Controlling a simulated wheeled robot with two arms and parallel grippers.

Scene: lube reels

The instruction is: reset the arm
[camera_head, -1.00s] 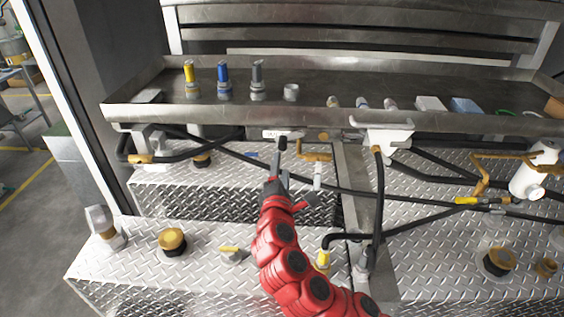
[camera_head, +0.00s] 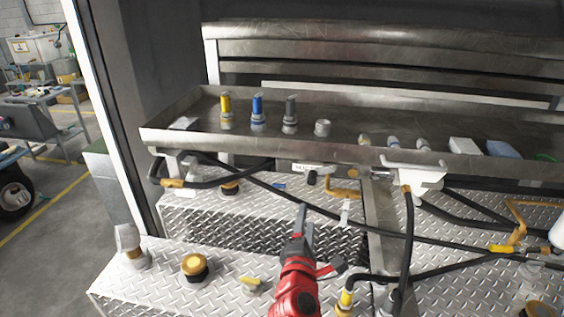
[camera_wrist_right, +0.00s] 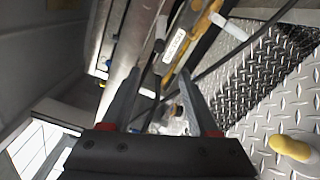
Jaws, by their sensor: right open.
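My right arm is red and comes up from the bottom of the head view. Its gripper (camera_head: 312,240) is above the diamond-plate boxes, in front of the metal tray (camera_head: 200,140). In the right wrist view my right gripper (camera_wrist_right: 160,95) has its two grey fingers spread apart, with nothing between them in their grip. A labelled valve block (camera_wrist_right: 174,46) with a yellow handle shows beyond the fingertips. My left gripper is not in view.
Yellow (camera_head: 226,113), blue (camera_head: 258,113) and grey (camera_head: 290,115) nozzles stand on the tray. Black hoses (camera_head: 408,240) and a white bracket (camera_head: 412,178) hang below its edge. A gold cap (camera_head: 194,266) and a grey fitting (camera_head: 130,246) sit on the lower diamond plate (camera_head: 225,285).

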